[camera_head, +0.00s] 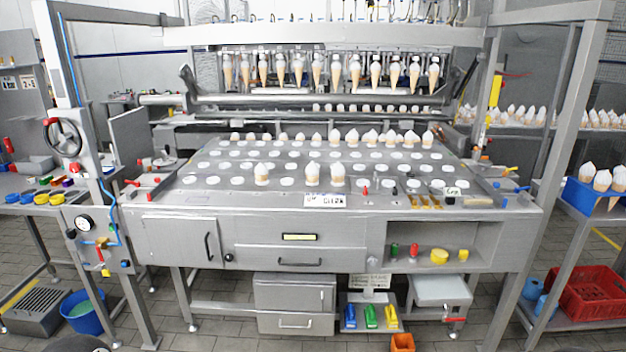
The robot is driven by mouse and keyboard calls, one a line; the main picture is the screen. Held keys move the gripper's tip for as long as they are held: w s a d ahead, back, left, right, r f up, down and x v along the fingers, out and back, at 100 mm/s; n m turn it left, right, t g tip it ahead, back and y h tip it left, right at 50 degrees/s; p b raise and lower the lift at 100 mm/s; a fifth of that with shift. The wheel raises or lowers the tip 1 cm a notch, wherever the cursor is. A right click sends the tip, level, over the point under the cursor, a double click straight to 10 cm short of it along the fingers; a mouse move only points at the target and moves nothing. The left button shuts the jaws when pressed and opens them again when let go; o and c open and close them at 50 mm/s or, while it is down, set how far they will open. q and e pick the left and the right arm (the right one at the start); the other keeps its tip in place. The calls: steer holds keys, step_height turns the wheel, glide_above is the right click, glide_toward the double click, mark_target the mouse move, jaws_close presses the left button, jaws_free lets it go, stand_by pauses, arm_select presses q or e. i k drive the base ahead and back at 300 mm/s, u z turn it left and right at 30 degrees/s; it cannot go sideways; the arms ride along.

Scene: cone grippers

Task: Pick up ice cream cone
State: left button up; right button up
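Several ice cream cones with white tops stand on the steel worktable (350,218). Near its front are a cone (262,174) left of the middle, a second cone (313,174) and a third cone (337,175) close beside it. A row of cones (372,138) stands along the table's back, fuller toward the right. More cones (317,72) hang in a row in the machine behind. Neither of my grippers shows in the head view.
White round holes or discs (225,181) cover the tabletop. A blue bin of cones (590,197) stands at the right, with a red crate (585,290) below. A handwheel (63,138) and frame posts flank the table. Small tools (425,201) lie at its front right.

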mark_target(312, 171)
steer(key=z, duration=0.15)
steer(key=i, duration=0.6)
steer(key=z, duration=0.5)
steer(key=i, duration=0.85)
steer(key=u, duration=0.2)
